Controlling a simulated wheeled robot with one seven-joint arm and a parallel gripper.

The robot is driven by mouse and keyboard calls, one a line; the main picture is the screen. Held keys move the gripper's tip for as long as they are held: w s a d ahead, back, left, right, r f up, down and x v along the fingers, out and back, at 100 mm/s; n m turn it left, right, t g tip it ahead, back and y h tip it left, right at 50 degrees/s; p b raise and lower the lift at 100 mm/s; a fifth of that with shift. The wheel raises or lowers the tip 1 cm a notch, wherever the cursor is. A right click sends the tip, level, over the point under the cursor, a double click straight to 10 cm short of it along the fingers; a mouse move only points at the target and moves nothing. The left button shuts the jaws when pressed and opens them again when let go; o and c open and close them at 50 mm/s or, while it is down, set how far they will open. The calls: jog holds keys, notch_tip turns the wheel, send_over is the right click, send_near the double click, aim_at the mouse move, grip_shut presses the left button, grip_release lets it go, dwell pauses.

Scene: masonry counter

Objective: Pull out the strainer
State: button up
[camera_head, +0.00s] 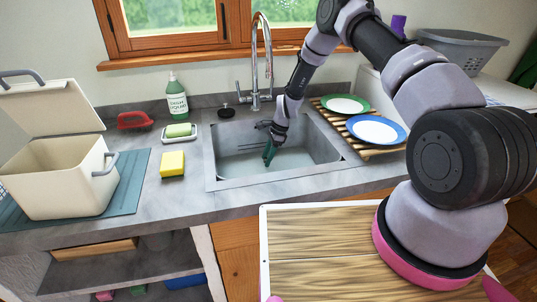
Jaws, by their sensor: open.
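The grey sink (225,168) is set into the counter at the middle of the view. My gripper (268,154) reaches down into the basin, with its teal fingertips low and open. The fingers are small here, and I see nothing between them. I cannot make out a strainer or the drain in the basin; the gripper covers part of the floor there. A small dark round piece with a knob (226,111) sits at the back left rim of the sink, apart from my gripper; I cannot tell if it is the strainer.
The tap (267,60) rises behind the sink, close to my arm. A soap bottle (176,95), green sponge (178,130) and yellow sponge (172,164) stand left. A green plate (345,104) and blue-rimmed plate (376,130) lie on a slatted rack at right. An open cream box (55,180) stands far left.

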dwell(0.7)
grip_shut()
jog(key=shift+r, duration=1.3)
dwell(3.0)
jog(key=shift+r, duration=1.3)
